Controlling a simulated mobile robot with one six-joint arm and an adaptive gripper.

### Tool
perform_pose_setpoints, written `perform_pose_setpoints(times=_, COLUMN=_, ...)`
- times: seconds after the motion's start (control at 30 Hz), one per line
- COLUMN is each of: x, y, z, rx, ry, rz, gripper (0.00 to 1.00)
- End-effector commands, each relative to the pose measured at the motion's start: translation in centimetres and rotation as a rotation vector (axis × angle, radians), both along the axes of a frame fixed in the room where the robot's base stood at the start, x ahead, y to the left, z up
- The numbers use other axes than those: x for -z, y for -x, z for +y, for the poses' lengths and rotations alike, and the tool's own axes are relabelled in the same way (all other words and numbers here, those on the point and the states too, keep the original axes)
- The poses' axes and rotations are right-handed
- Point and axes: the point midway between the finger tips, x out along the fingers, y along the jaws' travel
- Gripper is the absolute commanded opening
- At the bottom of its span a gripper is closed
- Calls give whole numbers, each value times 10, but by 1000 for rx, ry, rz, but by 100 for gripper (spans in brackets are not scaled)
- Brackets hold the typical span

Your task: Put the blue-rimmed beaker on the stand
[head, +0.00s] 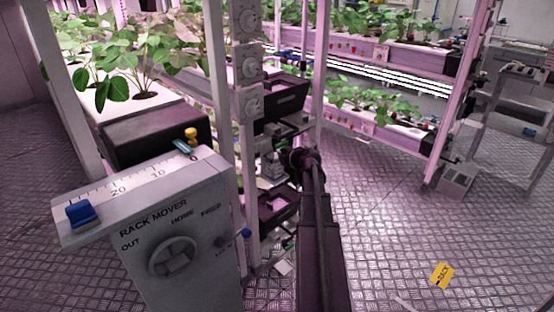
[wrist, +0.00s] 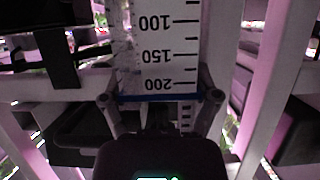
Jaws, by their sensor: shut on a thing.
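The blue-rimmed beaker (wrist: 155,70) fills the upper middle of the wrist view. Its scale reads 100, 150 and 200 upside down, and its blue rim (wrist: 160,97) lies nearest my gripper. My gripper (wrist: 160,98) has one finger at each side of the beaker by the rim and is shut on it. In the head view my arm reaches away to the rack post, and my gripper (head: 283,160) is small and dark there. The beaker is hard to make out in that view. I cannot pick out the stand in either view.
A grey rack mover box (head: 180,235) with a knob and a blue slider (head: 82,214) stands at the front left. Dark trays (head: 280,97) and a post (head: 248,100) crowd my gripper. Plant racks (head: 375,120) stand behind. The metal floor at right is open, with a yellow tag (head: 442,275).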

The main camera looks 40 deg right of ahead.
Motion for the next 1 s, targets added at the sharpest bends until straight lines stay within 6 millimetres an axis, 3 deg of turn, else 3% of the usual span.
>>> perform_pose_setpoints(times=0.57, x=10, y=2, z=1, rx=0, ry=1, rz=0, gripper=39)
perform_pose_setpoints(times=0.6, x=9, y=2, z=1, rx=-1, ry=1, rz=0, gripper=88)
perform_pose_setpoints(times=0.63, x=8, y=2, z=1, rx=-1, ry=1, rz=0, gripper=96)
perform_pose_setpoints(times=0.67, x=8, y=2, z=1, rx=-1, ry=1, rz=0, gripper=100)
perform_pose_setpoints(times=1.0, x=8, y=2, z=1, rx=-1, ry=1, rz=0, gripper=100)
